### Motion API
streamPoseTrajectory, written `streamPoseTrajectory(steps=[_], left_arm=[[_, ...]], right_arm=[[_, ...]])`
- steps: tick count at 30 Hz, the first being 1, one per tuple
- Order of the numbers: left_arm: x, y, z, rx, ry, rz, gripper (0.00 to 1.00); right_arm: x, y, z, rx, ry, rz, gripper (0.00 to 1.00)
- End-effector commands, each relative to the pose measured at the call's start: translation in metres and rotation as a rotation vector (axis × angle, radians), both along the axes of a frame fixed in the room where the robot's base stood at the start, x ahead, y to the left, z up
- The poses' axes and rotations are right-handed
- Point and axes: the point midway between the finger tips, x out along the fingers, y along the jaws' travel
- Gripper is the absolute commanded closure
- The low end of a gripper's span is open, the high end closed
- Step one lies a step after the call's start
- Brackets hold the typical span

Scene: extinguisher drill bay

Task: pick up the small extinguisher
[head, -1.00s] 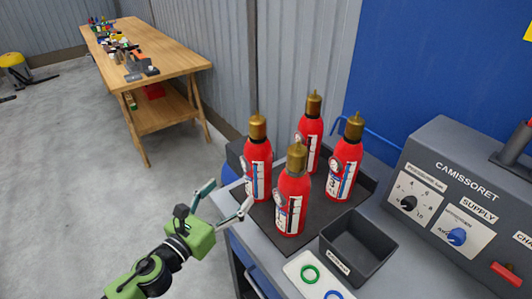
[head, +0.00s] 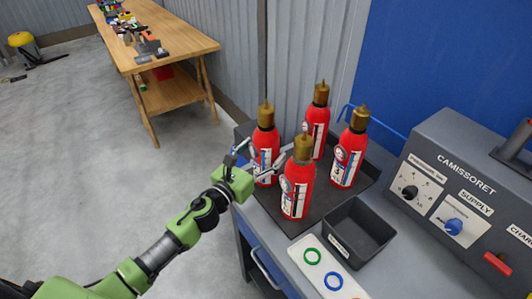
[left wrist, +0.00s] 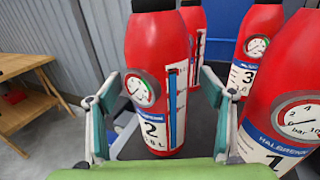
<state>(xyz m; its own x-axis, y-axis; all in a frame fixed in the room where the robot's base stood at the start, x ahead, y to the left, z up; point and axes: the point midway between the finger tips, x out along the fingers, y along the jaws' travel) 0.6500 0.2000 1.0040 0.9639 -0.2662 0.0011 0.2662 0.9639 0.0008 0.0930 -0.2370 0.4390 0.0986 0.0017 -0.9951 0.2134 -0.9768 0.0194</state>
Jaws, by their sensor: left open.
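Several red extinguishers with brass tops stand upright on a dark tray (head: 318,207); they look alike in size, so I cannot tell which is the small one. Number 2 (head: 266,138) is at the left, number 1 (head: 297,188) in front, number 3 (head: 349,152) at the right, another (head: 317,122) behind. My left gripper (head: 267,162) is open at number 2. In the left wrist view its fingers (left wrist: 161,95) stand on either side of number 2's body (left wrist: 157,60), with gaps showing. My right gripper is out of view.
Number 1 (left wrist: 283,90) stands close beside the right finger. A black open bin (head: 358,235) and a white plate with green and blue rings (head: 312,256) lie in front. A grey control box (head: 465,185) fills the right. A wooden workbench (head: 165,45) stands back left.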

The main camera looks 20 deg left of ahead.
Motion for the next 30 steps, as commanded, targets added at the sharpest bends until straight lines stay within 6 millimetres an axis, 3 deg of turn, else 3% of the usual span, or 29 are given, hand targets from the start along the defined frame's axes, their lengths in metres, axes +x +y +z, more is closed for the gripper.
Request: streamPoseTrajectory(steps=[4,12,14,21,22,30], left_arm=[[0.016,-0.004,0.001,-0.002,0.001,0.000,0.26],[0.019,-0.005,-0.001,-0.001,0.001,-0.001,0.26],[0.019,-0.005,-0.001,-0.001,0.001,-0.001,0.39],[0.019,-0.005,-0.001,-0.001,0.001,0.000,1.00],[0.020,-0.006,0.008,-0.003,-0.014,-0.002,1.00],[0.020,-0.005,0.011,-0.002,-0.013,-0.003,1.00]], right_arm=[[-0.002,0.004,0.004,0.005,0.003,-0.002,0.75],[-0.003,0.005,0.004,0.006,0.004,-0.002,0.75],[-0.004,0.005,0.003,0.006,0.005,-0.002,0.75],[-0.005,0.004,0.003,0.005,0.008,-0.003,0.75],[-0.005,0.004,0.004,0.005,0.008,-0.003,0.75],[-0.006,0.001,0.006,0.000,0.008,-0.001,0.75]])
